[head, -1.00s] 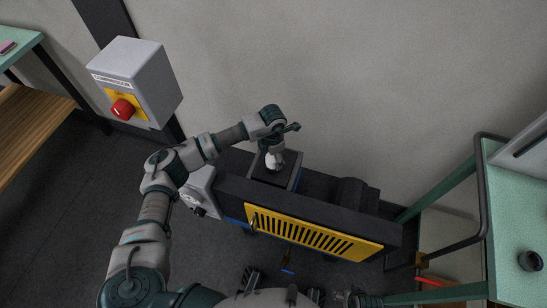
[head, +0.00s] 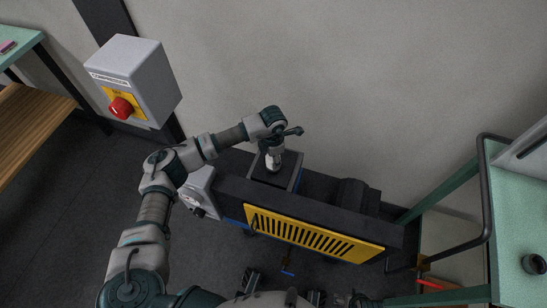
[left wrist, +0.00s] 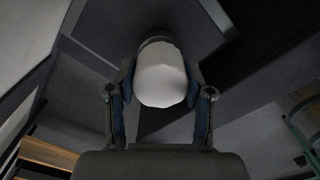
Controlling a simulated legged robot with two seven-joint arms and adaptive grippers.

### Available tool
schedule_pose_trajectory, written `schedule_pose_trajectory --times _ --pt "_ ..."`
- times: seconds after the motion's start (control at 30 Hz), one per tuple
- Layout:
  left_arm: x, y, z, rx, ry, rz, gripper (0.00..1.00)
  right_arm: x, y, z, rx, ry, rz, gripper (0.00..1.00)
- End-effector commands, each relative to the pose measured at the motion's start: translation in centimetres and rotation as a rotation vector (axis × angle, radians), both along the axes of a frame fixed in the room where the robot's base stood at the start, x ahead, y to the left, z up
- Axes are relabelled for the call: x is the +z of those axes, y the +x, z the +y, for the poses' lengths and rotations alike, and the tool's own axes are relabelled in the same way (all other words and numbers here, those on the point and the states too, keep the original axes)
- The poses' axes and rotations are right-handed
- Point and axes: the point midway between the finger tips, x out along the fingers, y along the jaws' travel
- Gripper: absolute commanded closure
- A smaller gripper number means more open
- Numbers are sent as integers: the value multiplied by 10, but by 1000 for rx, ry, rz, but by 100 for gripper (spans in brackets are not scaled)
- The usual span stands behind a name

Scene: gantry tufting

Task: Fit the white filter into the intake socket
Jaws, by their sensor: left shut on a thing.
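The white filter (left wrist: 162,78) fills the middle of the left wrist view, with its rounded white end toward the camera. My left gripper (left wrist: 157,88) is shut on it, one finger on each side. In the head view my left gripper (head: 274,150) points down with the filter over the dark square box on top of the compressor. A dark round rim (left wrist: 156,40) shows at the filter's far end, but I cannot tell whether it is the intake socket. The filter hides the contact, so I cannot tell how far in it sits. My right gripper is not clearly visible.
The dark compressor (head: 228,187) has a yellow slotted panel (head: 310,234) on its front. A grey box (head: 137,80) with a red button is at upper left. A green table (head: 515,215) with a dark rail stands at right. A bare wall is behind.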

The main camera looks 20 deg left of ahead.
Motion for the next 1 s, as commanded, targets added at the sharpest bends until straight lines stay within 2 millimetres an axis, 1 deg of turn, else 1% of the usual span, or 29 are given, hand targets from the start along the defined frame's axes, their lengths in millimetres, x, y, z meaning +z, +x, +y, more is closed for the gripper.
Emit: schedule_pose_trajectory --times 0.03,0.13,0.43,0.67,0.87,0.9,0.97,1.0 --pt "-3 0 1 -44 1 0 85 -5 -1 0 0 -1 4 20" --pt "-2 0 1 -111 1 0 85 -7 -1 0 0 0 6 20" --pt "-1 1 1 -135 0 -1 85 -7 -1 0 0 -1 5 20" --pt "-2 1 1 -262 2 -1 85 -13 -2 0 0 -1 11 20" --pt "-1 1 1 -274 1 -2 85 -12 -2 0 0 -1 10 20" --pt "-1 1 1 -274 1 -2 39 -12 -2 0 0 -1 10 20" --pt "-1 1 1 -273 1 -2 24 -12 -2 0 0 -1 10 20" --pt "-1 1 1 -273 1 -2 19 -12 -2 0 0 -1 10 20"
